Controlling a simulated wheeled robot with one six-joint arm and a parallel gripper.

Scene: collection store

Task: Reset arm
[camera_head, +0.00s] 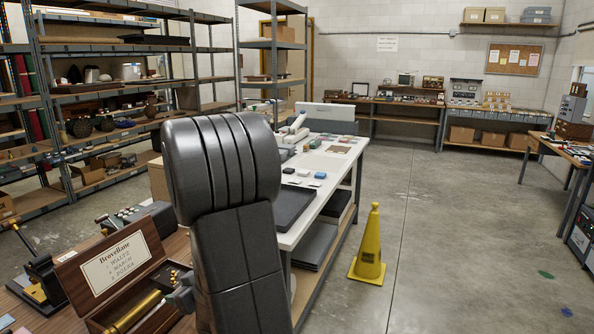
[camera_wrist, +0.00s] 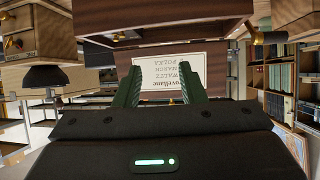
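My gripper (camera_wrist: 160,88) shows in the wrist view with its two dark green fingers apart and nothing held between them. Beyond the fingers is the white label card (camera_wrist: 168,72) of a wooden music box, upside down in this view. In the head view my dark arm stands upright in the foreground and hides most of my gripper. The open music box (camera_head: 112,268) is just left of the arm, with its card inside the raised lid and a brass cylinder (camera_head: 132,312) inside. The gripper is close to this box; I cannot tell whether it touches it.
A black device (camera_head: 40,278) stands left of the box on the wooden table. A white-topped workbench (camera_head: 318,190) with trays is behind my arm. A yellow cone (camera_head: 369,250) stands on the floor. Shelving (camera_head: 120,45) lines the left. Open floor (camera_head: 450,240) is at right.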

